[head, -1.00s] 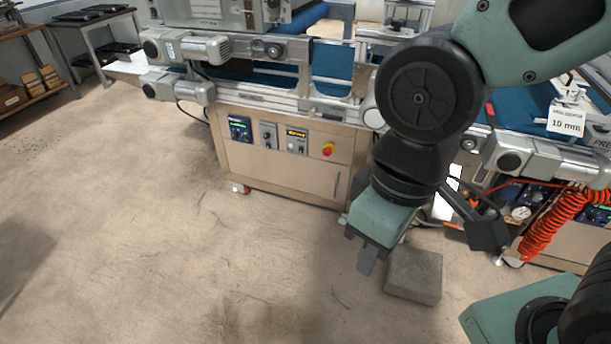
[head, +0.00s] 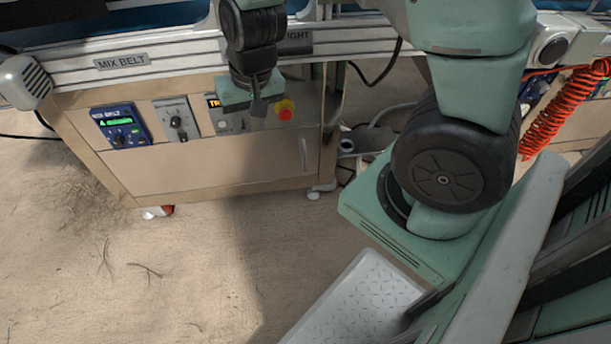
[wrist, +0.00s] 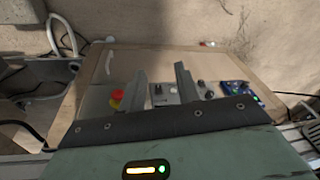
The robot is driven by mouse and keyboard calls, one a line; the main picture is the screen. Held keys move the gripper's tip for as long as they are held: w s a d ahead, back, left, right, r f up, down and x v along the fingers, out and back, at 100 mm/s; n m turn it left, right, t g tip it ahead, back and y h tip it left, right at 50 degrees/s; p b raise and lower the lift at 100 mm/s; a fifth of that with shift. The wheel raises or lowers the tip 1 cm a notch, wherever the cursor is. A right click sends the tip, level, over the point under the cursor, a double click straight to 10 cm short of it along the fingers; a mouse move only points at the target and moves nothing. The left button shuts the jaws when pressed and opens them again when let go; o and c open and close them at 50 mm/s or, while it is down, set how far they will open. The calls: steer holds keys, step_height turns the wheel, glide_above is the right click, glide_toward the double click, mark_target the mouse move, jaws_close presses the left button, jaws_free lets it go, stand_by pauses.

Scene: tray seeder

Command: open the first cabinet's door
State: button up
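The first cabinet is a beige box (head: 65,128) under the conveyor, with a control panel across its top. Its door (head: 210,165) is the plain panel below and looks shut. The upright door handle (head: 305,155) is at the door's right end. In the wrist view the cabinet appears upside down, with the door (wrist: 180,68) and the handle (wrist: 108,62) beyond my fingers. My gripper (head: 256,105) is in front of the control panel, above and left of the handle. In the wrist view its fingers (wrist: 160,78) are apart with nothing between them.
A red stop button (head: 285,110) and a blue control unit (head: 121,125) are on the panel. The conveyor rail (head: 150,62) runs above. An orange coiled hose (head: 562,108) hangs at the right. The floor (head: 110,260) in front of the cabinet is clear.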

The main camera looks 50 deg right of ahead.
steer(key=w+d+f+m+h+b, duration=0.1)
steer(key=w+d+f+m+b, duration=0.2)
steer(key=d+f+b, duration=0.5)
steer(key=m+h+b, duration=0.3)
steer(key=b, duration=0.2)
glide_toward(305, 157)
steer(key=b+x, duration=0.9)
steer(key=x, duration=0.2)
steer(key=shift+w+d+f, duration=0.1)
steer(key=shift+w, duration=0.05)
steer(key=shift+t, duration=0.3)
jaws_close()
